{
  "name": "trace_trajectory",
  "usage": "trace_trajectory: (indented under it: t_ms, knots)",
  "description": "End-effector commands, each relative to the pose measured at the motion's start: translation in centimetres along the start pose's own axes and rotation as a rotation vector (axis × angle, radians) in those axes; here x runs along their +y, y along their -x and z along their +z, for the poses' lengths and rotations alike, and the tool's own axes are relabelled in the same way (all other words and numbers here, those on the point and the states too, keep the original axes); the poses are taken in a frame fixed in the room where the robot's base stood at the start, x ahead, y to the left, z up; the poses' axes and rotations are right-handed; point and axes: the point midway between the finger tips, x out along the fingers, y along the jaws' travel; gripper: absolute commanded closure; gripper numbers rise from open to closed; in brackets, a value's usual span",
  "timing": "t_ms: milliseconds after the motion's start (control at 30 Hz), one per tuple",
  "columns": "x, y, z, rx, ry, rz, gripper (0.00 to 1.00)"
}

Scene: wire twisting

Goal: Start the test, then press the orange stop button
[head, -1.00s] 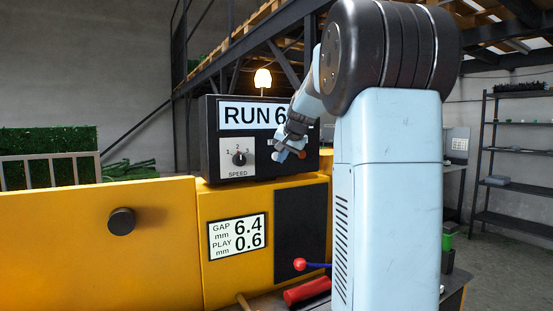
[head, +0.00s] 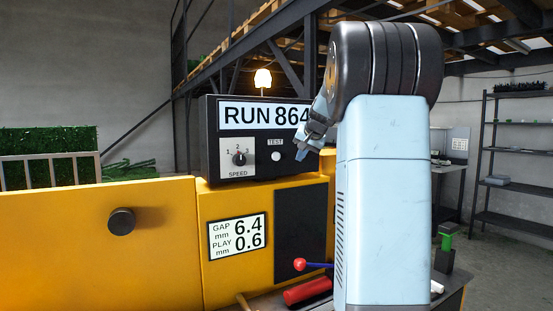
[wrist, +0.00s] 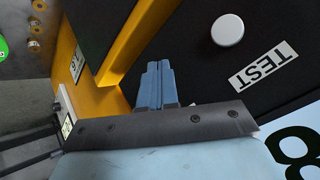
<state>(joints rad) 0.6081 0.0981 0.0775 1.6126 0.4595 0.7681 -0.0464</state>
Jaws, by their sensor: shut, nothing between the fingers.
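The black control box (head: 218,143) stands on the yellow machine, and its display (head: 240,115) reads RUN 864. The white button (head: 276,156) under the TEST label (head: 275,142) is uncovered; the button (wrist: 227,30) and label (wrist: 263,66) also show in the wrist view. My gripper (head: 301,155) is shut and empty, just right of the white button in the head view and apart from it. Its blue fingers (wrist: 158,68) point past the box edge in the wrist view. I see no orange stop button; my gripper and arm cover the box's right part in the head view.
A speed dial (head: 239,158) sits left of the TEST button. A readout (head: 237,237) shows gap 6.4 and play 0.6. Below are a red-knobbed lever (head: 300,265) and a red cylinder (head: 307,291). A lit lamp (head: 262,79) stands behind the box.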

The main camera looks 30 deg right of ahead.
Motion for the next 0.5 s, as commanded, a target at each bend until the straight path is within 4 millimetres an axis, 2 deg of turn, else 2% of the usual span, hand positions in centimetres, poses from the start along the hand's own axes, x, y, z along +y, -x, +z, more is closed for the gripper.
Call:
trace_trajectory:
  t_ms: [300,500]
  knots:
    - [2.2,-0.2,-1.9,0.001,-0.001,0.0,1.0]
    - [2.6,-0.2,-2.3,0.001,0.0,0.0,1.0]
